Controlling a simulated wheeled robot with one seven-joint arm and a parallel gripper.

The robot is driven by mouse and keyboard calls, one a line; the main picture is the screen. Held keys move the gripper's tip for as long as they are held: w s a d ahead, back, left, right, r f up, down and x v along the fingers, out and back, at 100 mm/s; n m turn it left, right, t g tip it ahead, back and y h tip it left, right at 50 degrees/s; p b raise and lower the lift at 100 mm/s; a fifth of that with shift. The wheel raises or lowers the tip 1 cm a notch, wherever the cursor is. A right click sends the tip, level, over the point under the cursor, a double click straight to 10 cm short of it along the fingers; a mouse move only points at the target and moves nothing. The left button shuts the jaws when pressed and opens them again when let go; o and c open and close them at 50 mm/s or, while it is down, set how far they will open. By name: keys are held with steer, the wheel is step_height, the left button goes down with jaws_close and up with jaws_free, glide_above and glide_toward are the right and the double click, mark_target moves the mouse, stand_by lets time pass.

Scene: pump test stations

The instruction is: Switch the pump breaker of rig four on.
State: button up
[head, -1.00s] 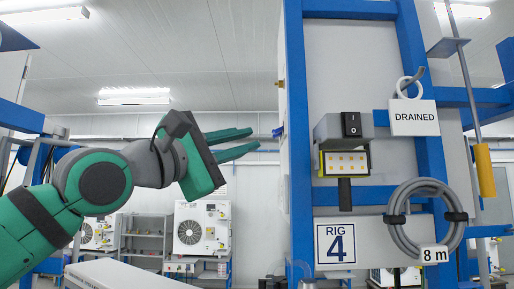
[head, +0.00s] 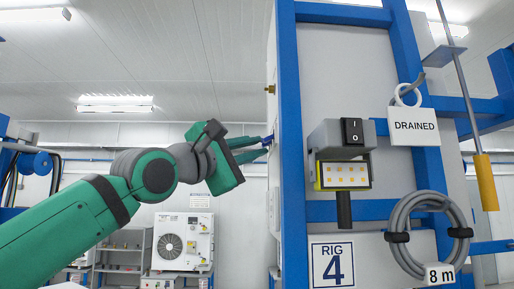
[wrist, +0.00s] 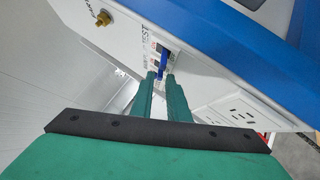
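The rig four panel carries a "RIG 4" sign (head: 332,264) in the head view. On its left side face, a small blue lever (head: 269,140) sticks out; it also shows in the wrist view (wrist: 163,66), with small dark and red parts beside it and lettering too small to read fully. I cannot tell its on or off position. My gripper (head: 263,146) is at this side face, fingers pointing at the lever. In the wrist view its fingertips (wrist: 161,76) are apart, with the lever's end at the gap between them. I cannot tell whether they touch it.
A lamp box (head: 343,175) with a black I/O rocker (head: 352,132) is on the rig's front. A brass fitting (wrist: 103,17) and a socket plate (wrist: 238,114) flank the lever.

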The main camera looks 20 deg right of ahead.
steer(key=shift+w+d+r, duration=0.2)
steer(key=shift+w+d, duration=0.2)
steer(key=shift+d, duration=0.15)
jaws_close()
